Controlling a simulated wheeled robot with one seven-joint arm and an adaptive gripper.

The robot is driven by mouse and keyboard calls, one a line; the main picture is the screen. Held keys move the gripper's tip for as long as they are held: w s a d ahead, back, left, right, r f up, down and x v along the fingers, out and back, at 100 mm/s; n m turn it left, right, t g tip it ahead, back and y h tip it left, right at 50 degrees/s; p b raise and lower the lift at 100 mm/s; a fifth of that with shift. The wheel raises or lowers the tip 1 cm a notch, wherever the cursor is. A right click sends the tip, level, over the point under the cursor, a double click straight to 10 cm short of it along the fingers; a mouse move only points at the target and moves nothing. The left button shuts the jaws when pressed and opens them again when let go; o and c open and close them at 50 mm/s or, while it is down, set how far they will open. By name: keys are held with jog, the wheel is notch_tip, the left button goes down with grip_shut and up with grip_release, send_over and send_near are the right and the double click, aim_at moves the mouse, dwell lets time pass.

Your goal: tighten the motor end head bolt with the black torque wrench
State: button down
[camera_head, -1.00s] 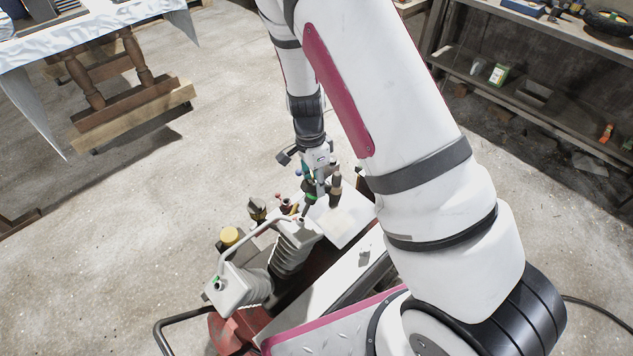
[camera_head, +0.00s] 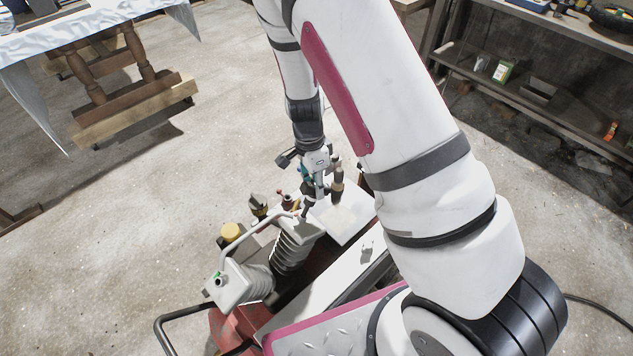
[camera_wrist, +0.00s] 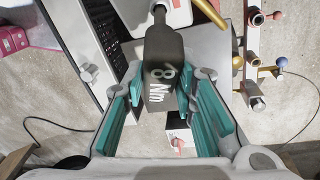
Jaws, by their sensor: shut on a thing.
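My gripper (camera_wrist: 170,108) has teal finger pads and is shut on a dark torque wrench (camera_wrist: 163,62) marked "8 Nm". The wrench's narrow shaft points away from me, its end over a pale head surface (camera_wrist: 184,12) at the top of the wrist view. In the head view my gripper (camera_head: 319,182) is above the nearer-to-it grey ribbed cylinder head (camera_head: 304,228), which I take for the motor end head. The wrench tip is down at its edge. The bolt is hidden, and I cannot tell whether the tip is seated on it. A second ribbed head (camera_head: 228,292) stands lower left.
A bent grey pipe (camera_head: 240,242) joins the heads. A yellow cap (camera_head: 231,232) and small fittings stand behind them. A brown-handled tool (camera_head: 338,186) stands upright by a pale plate (camera_head: 345,218), close right of my gripper. Shelving is at upper right, a cloth-covered table at upper left, with open floor between.

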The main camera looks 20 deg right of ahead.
jog(key=shift+f, duration=0.1)
dwell(0.5)
jog(key=shift+m+g+b, duration=0.3)
jog(key=shift+m+g, duration=0.3)
jog(key=shift+m, duration=0.5)
jog(key=shift+w+f+m+g, duration=0.1)
jog(key=shift+m+g, duration=0.2)
jog(key=shift+m, duration=0.1)
jog(key=shift+m+g+b, duration=0.3)
jog(key=shift+m+b, duration=0.2)
jog(key=shift+m, duration=0.1)
jog(key=shift+m+g+b, duration=0.5)
jog(key=shift+m+b, duration=0.1)
jog(key=shift+m, duration=0.4)
